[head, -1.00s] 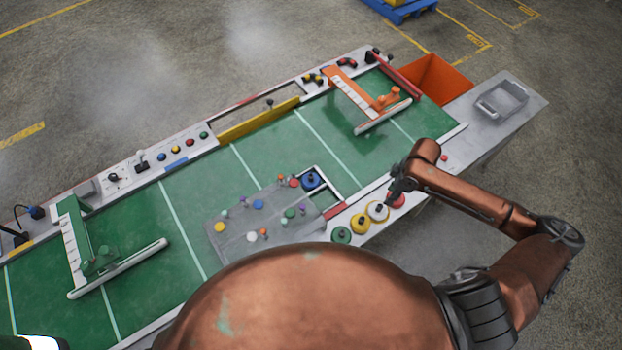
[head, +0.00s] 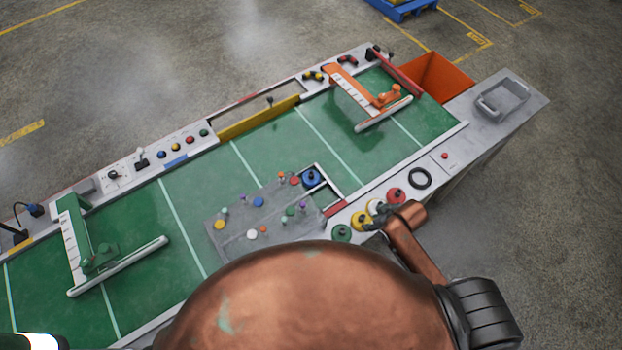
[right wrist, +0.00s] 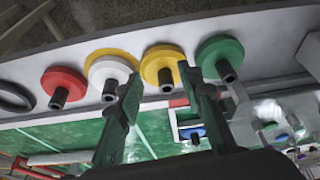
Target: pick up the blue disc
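The blue disc (head: 311,177) with a dark knob sits in the white-framed corner of the green table, at the far end of the grey board. In the right wrist view the blue disc (right wrist: 190,134) shows low, beyond the right finger. My right gripper (head: 379,232) is over the near rail by the row of coloured discs, to the right of the blue disc and apart from it. In the wrist view my right gripper (right wrist: 160,80) is open, with nothing held. My left gripper is not in view.
Green (head: 341,234), yellow (head: 360,221) and red (head: 396,196) knobbed discs and a white disc (right wrist: 108,74) line the near rail. A black ring (head: 420,178) lies beyond them. The grey board (head: 235,235) holds several small coloured pieces. A red bar (head: 335,209) lies near the blue disc.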

